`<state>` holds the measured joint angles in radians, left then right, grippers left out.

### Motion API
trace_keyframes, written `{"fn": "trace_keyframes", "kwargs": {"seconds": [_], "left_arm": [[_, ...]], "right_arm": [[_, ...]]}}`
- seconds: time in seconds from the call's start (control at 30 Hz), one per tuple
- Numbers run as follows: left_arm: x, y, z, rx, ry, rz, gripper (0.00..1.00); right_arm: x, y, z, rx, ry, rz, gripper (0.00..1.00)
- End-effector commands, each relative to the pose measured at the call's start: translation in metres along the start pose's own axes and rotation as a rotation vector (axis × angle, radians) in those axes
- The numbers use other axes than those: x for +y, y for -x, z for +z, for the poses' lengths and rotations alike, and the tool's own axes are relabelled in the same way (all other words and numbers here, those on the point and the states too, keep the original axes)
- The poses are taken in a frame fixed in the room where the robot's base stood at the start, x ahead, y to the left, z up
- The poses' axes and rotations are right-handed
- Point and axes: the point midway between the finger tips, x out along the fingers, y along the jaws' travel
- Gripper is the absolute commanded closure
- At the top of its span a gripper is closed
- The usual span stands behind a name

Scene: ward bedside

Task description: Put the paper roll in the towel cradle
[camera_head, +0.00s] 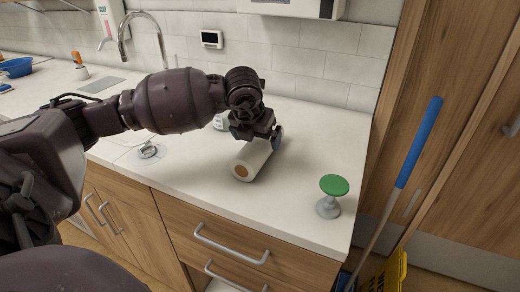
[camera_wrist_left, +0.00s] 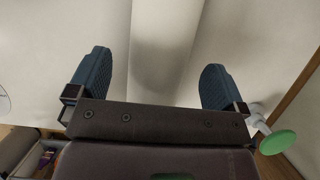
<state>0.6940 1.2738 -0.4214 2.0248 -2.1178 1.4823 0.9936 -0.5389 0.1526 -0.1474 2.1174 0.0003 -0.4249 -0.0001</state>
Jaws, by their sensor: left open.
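The white paper roll (camera_head: 252,160) lies on its side on the counter, its brown core end facing the front. My left gripper (camera_head: 262,140) is at the far part of the roll and hides some of it. In the left wrist view the roll (camera_wrist_left: 166,45) runs between the two blue fingers of the open gripper (camera_wrist_left: 155,82), with a gap visible on each side. I cannot make out a towel cradle in either view. My right gripper is not in view.
A green-topped stand (camera_head: 332,192) is on the counter right of the roll. The sink tap (camera_head: 147,35) is at the back left. A blue-handled pole (camera_head: 416,145) leans past the counter's right end. Bare counter (camera_head: 290,195) lies between roll and stand.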

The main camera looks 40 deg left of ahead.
Motion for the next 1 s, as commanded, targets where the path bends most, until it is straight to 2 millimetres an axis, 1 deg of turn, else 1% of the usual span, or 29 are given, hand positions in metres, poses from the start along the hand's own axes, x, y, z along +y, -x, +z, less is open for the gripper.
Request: {"fn": "trace_keyframes", "kwargs": {"seconds": [0.03, 0.23, 0.3, 0.5, 0.57, 0.9, 1.0], "left_arm": [[0.0, -0.011, -0.003, 0.007, 0.0, 0.001, 0.02], [0.0, -0.038, -0.003, 0.006, 0.001, 0.001, 0.02], [0.0, -0.041, -0.003, 0.004, 0.0, 0.001, 0.02], [0.0, -0.039, -0.002, 0.001, 0.0, 0.0, 0.02], [0.0, -0.039, -0.002, 0.001, 0.0, 0.0, 0.1], [0.0, -0.039, -0.002, 0.001, -0.001, 0.0, 0.62], [0.0, -0.039, -0.002, 0.0, -0.001, 0.0, 0.62]], "right_arm": [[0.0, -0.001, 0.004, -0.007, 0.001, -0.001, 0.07], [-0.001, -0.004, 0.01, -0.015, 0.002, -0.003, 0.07], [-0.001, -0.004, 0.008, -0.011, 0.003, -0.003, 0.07], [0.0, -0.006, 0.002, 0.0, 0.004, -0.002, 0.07], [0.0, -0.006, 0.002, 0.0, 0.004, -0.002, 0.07], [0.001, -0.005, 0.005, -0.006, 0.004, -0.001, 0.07], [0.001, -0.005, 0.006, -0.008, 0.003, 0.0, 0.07]]}}
